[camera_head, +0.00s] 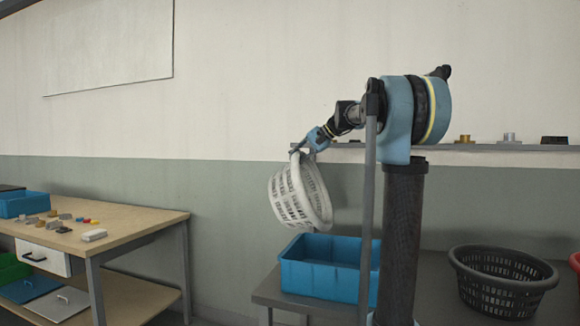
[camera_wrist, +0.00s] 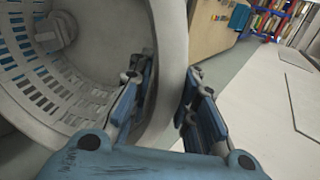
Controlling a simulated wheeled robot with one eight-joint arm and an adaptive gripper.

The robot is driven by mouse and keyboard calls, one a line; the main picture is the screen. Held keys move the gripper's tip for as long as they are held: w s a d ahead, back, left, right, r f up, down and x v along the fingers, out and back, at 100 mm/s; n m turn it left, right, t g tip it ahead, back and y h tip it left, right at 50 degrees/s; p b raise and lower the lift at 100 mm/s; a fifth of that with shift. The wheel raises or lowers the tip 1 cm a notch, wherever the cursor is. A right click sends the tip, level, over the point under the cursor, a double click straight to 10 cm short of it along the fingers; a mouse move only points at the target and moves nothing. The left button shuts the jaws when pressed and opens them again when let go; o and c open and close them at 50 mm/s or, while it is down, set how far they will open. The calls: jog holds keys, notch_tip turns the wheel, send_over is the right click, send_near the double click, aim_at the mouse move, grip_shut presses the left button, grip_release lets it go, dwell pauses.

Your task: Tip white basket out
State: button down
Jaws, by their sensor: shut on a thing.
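The white basket (camera_head: 290,198) hangs in the air from my gripper (camera_head: 308,145), tilted on its side with its opening facing right in the head view. In the wrist view my gripper (camera_wrist: 170,98) is shut on the basket's rim, one finger on each side of the wall. The inside of the white basket (camera_wrist: 75,85) shows at the left of the wrist view, with a grey fitting-like part (camera_wrist: 57,32) in it. The blue tub (camera_head: 322,262) stands on the grey bench below and to the right of the basket. The tub's floor is hidden.
A dark basket (camera_head: 503,280) stands on the grey bench at the right, with a red one (camera_head: 574,264) partly visible behind. A wooden table (camera_head: 125,222) with small parts and a blue bin (camera_head: 22,204) is at the left. A shelf (camera_head: 490,147) runs along the wall.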

jog(key=shift+s+d+r+y, duration=0.15)
jog(key=shift+d+r, duration=0.1)
jog(key=shift+d, duration=0.15)
jog(key=shift+s+d+r+y, duration=0.1)
jog(key=shift+d+r+y, duration=0.1)
jog(key=shift+d, duration=0.2)
jog(key=s+d+t+y, duration=0.1)
jog(key=s+d+y, duration=0.2)
jog(key=d, duration=0.7)
jog(key=s+d+t+y, duration=0.1)
jog(key=s+d+y, duration=0.2)
jog(key=d, duration=0.7)
jog(key=shift+s+d+t+y, duration=0.15)
jog(key=shift+s+t+y, duration=0.2)
jog(key=shift+y, duration=0.6)
